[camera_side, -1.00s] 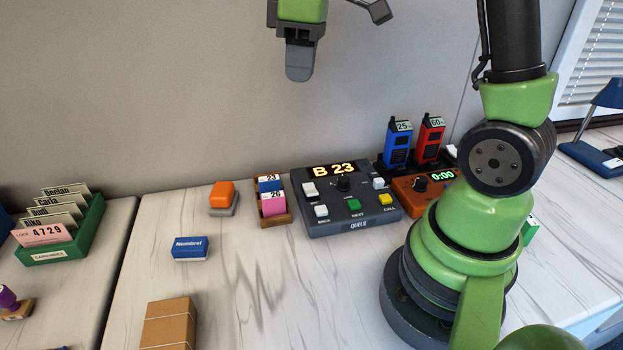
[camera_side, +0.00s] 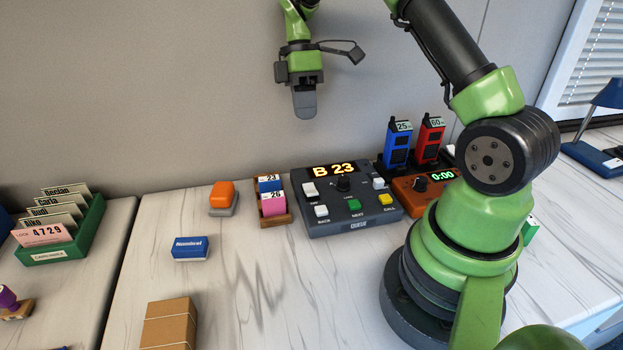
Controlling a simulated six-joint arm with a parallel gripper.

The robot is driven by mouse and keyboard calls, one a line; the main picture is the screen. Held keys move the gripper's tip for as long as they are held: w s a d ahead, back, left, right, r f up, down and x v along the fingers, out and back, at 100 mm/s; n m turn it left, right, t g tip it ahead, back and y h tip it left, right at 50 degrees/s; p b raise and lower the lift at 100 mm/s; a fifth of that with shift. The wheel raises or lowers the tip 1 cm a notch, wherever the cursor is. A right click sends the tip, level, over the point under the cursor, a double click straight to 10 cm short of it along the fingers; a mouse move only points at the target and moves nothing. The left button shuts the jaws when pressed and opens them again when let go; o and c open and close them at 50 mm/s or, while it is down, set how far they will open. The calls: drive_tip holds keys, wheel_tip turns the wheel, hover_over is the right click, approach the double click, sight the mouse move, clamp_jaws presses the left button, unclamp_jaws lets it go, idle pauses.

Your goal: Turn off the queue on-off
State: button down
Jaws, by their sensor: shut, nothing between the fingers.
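The dark grey queue box (camera_side: 378,221) stands on the marble-look table against the wall. Its display (camera_side: 333,170) is lit and reads "B 23". A white switch (camera_side: 310,189) sits at its upper left and another white switch (camera_side: 379,183) at its upper right; I cannot read which is the on-off. White, green and yellow buttons line the front. My gripper (camera_side: 305,112) hangs above and behind the box's left part, fingers down, shut and empty, well clear of it.
A card holder (camera_side: 273,221) with blue and pink cards stands just left of the box. An orange timer (camera_side: 411,201) and blue and red handsets (camera_side: 397,143) are on its right. A blue block (camera_side: 190,248) and cardboard box (camera_side: 168,324) lie front left; the front middle is clear.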

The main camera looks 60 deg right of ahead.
sight(312, 192)
drive_tip(key=x, duration=1.4)
drive_tip(key=shift+s+a+f, duration=0.1)
drive_tip(key=shift+a+f, duration=0.05)
drive_tip(key=shift+f, duration=0.05)
